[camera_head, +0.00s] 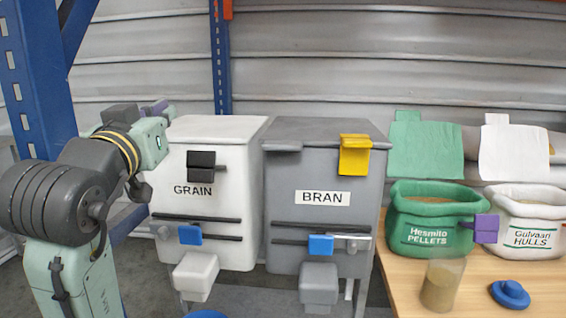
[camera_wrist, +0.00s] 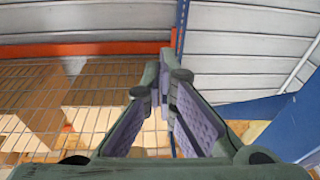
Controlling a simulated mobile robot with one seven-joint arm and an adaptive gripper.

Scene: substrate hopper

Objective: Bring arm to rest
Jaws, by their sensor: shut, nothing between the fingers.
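My arm stands folded at the left of the head view, in front of the blue upright and left of the white GRAIN hopper (camera_head: 232,140). My gripper (camera_wrist: 166,75) shows in the wrist view with its purple-padded fingers brought together at the tips and nothing between them. It points toward wire mesh shelving (camera_wrist: 90,90) with cardboard boxes behind it. In the head view the gripper is partly hidden by the wrist, and its fingertips are not clear.
A grey BRAN hopper (camera_head: 323,225) stands beside the GRAIN hopper. A wooden table (camera_head: 480,290) at right bears a green pellets sack (camera_head: 425,215), a white hulls sack (camera_head: 530,215), a cup (camera_head: 442,285) and a blue lid (camera_head: 510,294). A blue post (camera_head: 35,75) stands close to my arm.

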